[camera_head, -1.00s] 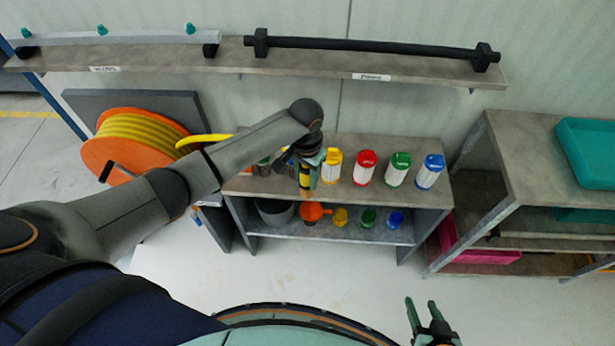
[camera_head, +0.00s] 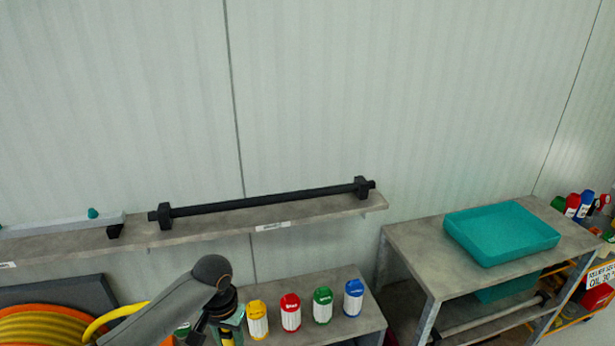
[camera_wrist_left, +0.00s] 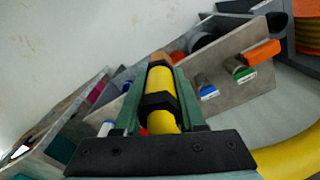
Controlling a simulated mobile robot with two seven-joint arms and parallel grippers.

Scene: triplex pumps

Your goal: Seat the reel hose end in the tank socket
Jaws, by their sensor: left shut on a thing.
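My left gripper (camera_wrist_left: 160,100) is shut on the yellow reel hose end (camera_wrist_left: 161,78), which has a dark hexagonal collar and lies lengthwise between the green fingers. In the head view this gripper (camera_head: 228,330) is at the bottom edge, left of the yellow-capped bottle, and the hose end is mostly hidden there. The orange hose reel (camera_head: 40,318) with yellow hose is cut off at the lower left. Hose also curves through the lower right of the left wrist view (camera_wrist_left: 292,155). I cannot make out a tank socket. My right gripper is out of view.
Bottles with yellow, red, green and blue caps stand on a grey shelf unit (camera_head: 345,275). A wall shelf (camera_head: 215,224) holds a black bar (camera_head: 265,204). A teal tray (camera_head: 502,233) sits on a grey rack at right; a cart with more bottles is beyond it.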

